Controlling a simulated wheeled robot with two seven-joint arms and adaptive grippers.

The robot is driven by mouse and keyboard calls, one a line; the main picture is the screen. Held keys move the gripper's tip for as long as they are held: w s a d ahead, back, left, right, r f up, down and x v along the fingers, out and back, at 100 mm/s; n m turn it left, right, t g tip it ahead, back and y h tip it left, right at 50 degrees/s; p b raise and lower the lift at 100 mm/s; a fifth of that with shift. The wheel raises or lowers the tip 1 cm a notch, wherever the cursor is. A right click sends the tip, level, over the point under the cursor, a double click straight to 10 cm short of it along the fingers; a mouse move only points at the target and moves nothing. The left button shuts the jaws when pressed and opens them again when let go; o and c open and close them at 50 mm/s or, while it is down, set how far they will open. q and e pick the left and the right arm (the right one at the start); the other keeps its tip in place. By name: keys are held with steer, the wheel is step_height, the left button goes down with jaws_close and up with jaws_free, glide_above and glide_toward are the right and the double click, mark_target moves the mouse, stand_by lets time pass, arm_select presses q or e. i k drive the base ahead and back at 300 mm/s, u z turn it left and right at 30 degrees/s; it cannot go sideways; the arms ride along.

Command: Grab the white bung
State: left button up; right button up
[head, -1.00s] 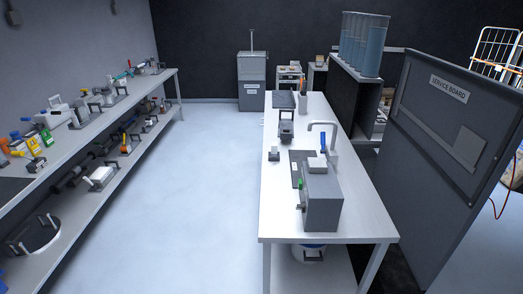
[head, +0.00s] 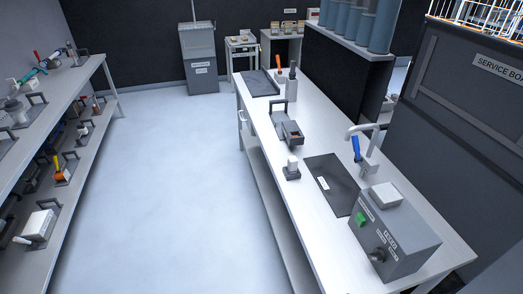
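A small white block-like piece (head: 292,160) stands upright in a dark grey base (head: 291,174) near the left edge of the white bench. It may be the white bung, but it is too small to be sure. Another white piece (head: 386,195) lies on top of the grey machine (head: 398,240) at the near end of the bench. Neither of my grippers shows in the head view, and nothing is seen touching these things.
The white bench (head: 295,215) also bears a dark mat (head: 331,184), a tap with a blue handle (head: 357,148) and a grey device (head: 289,132). A loaded shelf (head: 85,88) stands left. The pale floor (head: 165,180) between them is clear.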

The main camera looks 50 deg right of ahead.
mark_target(293, 161)
steer(key=i, duration=1.1)
steer(key=z, duration=2.15)
